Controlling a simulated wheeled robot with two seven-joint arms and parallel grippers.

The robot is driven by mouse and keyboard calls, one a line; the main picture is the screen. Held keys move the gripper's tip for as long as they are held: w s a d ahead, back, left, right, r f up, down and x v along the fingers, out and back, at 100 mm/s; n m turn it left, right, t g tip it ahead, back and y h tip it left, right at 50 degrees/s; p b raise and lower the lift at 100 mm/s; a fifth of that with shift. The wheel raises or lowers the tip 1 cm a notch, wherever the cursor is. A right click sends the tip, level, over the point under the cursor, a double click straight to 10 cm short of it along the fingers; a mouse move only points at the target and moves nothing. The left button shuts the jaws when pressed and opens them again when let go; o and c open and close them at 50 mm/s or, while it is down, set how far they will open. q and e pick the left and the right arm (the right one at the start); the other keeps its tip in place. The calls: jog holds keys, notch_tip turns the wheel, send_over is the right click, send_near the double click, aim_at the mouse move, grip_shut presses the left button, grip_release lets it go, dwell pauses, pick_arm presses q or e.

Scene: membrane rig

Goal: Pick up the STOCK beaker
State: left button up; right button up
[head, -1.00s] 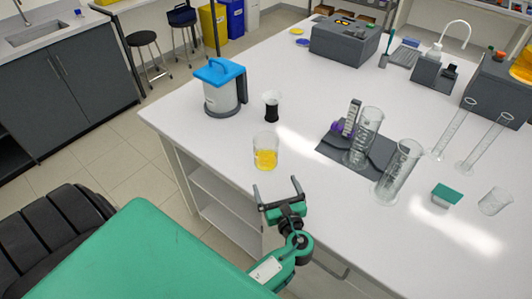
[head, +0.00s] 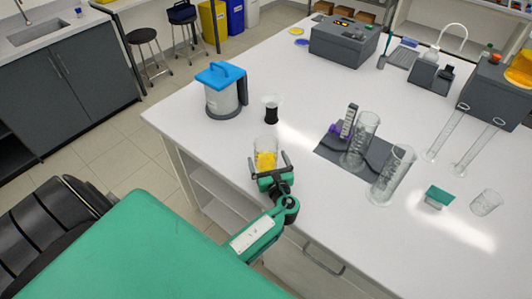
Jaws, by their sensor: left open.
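A clear glass beaker with yellow liquid (head: 264,145) stands upright near the left front edge of the white bench. No STOCK label is readable on it. My left gripper (head: 268,161) is open, and its two fingers reach up on either side of the beaker's lower part in the picture. I cannot tell whether the fingers touch the glass. The gripper hides the beaker's base. A small vessel with dark liquid (head: 271,111) stands behind it. An empty clear beaker (head: 485,203) stands at the right. My right gripper is not in view.
A blue-lidded grey container (head: 222,91) stands at the back left. Bench (head: 350,250) space in front of the cylinders is clear.

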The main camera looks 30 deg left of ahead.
pick_arm(q)
jog(key=shift+x, duration=1.05)
jog(key=shift+s, duration=0.1)
jog(key=shift+c, duration=0.3)
jog(key=c, duration=1.1)
jog(key=shift+c, duration=0.4)
jog(key=shift+r, duration=0.15)
